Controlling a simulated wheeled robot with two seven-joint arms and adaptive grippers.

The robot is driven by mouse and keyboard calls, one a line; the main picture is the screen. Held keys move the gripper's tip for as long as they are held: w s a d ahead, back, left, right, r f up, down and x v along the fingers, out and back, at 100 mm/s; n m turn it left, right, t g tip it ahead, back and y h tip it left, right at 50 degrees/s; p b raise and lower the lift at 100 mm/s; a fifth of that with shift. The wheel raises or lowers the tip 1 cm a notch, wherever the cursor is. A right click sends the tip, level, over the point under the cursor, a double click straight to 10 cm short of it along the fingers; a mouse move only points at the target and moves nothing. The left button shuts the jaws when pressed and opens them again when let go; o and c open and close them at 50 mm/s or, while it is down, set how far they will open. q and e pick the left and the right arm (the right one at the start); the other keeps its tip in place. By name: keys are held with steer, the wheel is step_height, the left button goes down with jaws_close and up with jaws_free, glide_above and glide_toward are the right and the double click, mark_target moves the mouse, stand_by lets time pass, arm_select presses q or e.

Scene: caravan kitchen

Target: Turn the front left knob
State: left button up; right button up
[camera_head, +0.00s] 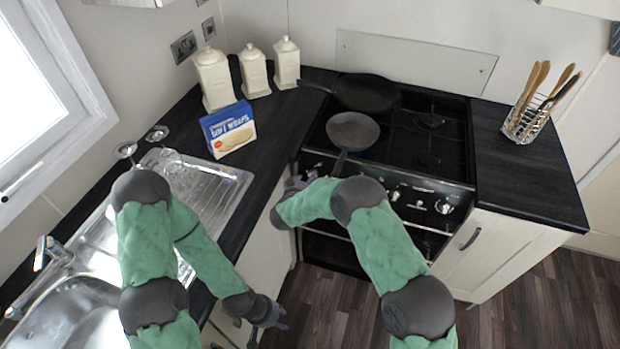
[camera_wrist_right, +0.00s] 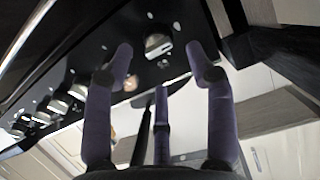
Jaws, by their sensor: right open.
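The stove's front panel (camera_head: 405,188) carries a row of knobs, and the right-hand knob (camera_head: 443,207) shows clearly in the head view. My right arm hides the panel's left part there. My right gripper (camera_head: 296,185) is at the left end of the stove front. In the right wrist view its fingers (camera_wrist_right: 160,68) are open and empty. A single silver knob (camera_wrist_right: 157,45) shows between and beyond the fingertips, with no visible grip on it. Several other knobs (camera_wrist_right: 76,91) line up to the left in that view. My left gripper (camera_head: 270,314) hangs low before the cabinets; its opening is unclear.
A small pan (camera_head: 353,131) with its handle toward the front and a dark frying pan (camera_head: 366,93) sit on the hob. A blue box (camera_head: 228,128) and white canisters stand on the left counter by the sink (camera_head: 205,190). A utensil holder (camera_head: 522,125) is on the right.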

steer(key=shift+b+x, duration=0.35)
steer(key=shift+x, duration=1.85)
jaws_close()
